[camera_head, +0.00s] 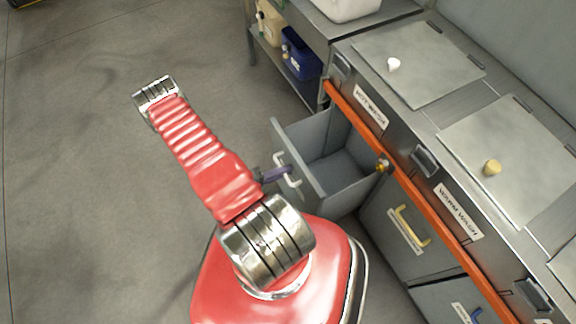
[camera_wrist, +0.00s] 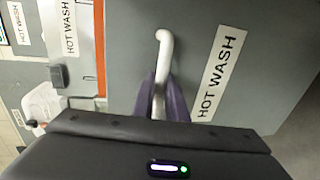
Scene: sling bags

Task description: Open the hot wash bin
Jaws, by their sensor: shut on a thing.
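The hot wash bin (camera_head: 310,189) is a grey drawer under the counter, pulled well out, and its inside shows empty in the head view. Its white handle (camera_head: 291,184) is on the front panel; it also shows in the wrist view (camera_wrist: 164,42), beside a "HOT WASH" label (camera_wrist: 217,72). My gripper (camera_head: 284,174) is at the handle, with its purple fingers (camera_wrist: 160,98) on either side of the white bar, shut on it. The lower part of the handle is hidden by the fingers and gripper body.
The warm wash bin (camera_head: 398,228) with a yellow handle is shut to the right. An orange rail (camera_head: 408,185) runs along the counter front. Lids with a white knob (camera_head: 393,64) and a tan knob (camera_head: 492,168) lie on top. The floor at left is clear.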

